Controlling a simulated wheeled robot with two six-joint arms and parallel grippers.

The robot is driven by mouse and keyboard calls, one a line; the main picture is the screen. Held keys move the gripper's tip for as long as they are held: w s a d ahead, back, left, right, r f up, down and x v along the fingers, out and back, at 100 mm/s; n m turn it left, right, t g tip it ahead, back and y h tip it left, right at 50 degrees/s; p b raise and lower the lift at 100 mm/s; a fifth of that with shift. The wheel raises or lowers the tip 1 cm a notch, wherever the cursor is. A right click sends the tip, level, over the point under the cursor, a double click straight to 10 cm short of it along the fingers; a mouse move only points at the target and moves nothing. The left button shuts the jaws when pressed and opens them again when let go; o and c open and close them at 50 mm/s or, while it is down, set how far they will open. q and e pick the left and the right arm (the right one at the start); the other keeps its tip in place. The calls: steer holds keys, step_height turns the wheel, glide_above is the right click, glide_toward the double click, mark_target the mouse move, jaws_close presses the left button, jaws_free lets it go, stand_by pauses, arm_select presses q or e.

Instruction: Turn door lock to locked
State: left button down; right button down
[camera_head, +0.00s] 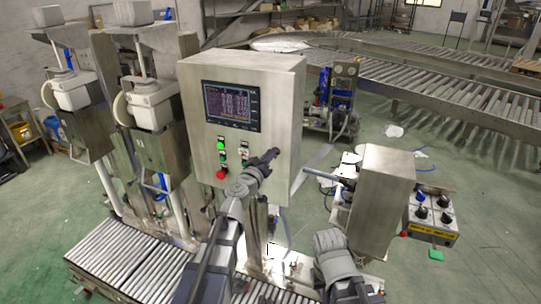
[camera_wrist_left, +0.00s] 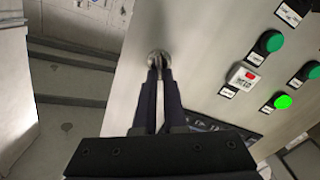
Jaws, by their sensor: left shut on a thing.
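The door lock (camera_wrist_left: 159,58) is a round silver knob on the flat metal door of the control cabinet (camera_wrist_left: 205,60). In the left wrist view, the fingertips of my left gripper (camera_wrist_left: 160,64) are shut on it. The fingers hide part of the lock, so I cannot tell which way it is turned. In the head view, the cabinet (camera_head: 285,85) stands upright in the middle, and my left gripper (camera_head: 268,157) is at the lower right of its front. The lock cannot be made out there. My right arm shows at the bottom, but its gripper cannot be seen.
The cabinet front carries a screen (camera_head: 231,106), a lit green button (camera_head: 221,144) and a red button (camera_head: 221,174). A smaller metal box (camera_head: 383,200) and a box with black knobs (camera_head: 432,215) stand to the right. A roller conveyor (camera_head: 120,262) lies at lower left.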

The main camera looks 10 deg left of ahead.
arm_select(q)
steer(key=shift+a+f+n+b, duration=0.1)
steer(key=shift+f+n+b, duration=0.1)
steer(key=shift+n, duration=1.85)
steer(key=shift+a+f+n+b, duration=0.15)
steer(key=shift+n, duration=1.85)
steer(key=shift+a+f+n+b, duration=0.1)
steer(key=shift+f+n+b, duration=0.1)
steer(key=shift+n, duration=1.85)
steer(key=c, duration=1)
jaws_free()
steer(key=s, duration=0.2)
steer(key=s+a, duration=0.1)
steer(key=s, duration=0.4)
steer(key=shift+s+a, duration=0.25)
steer(key=shift+s, duration=0.05)
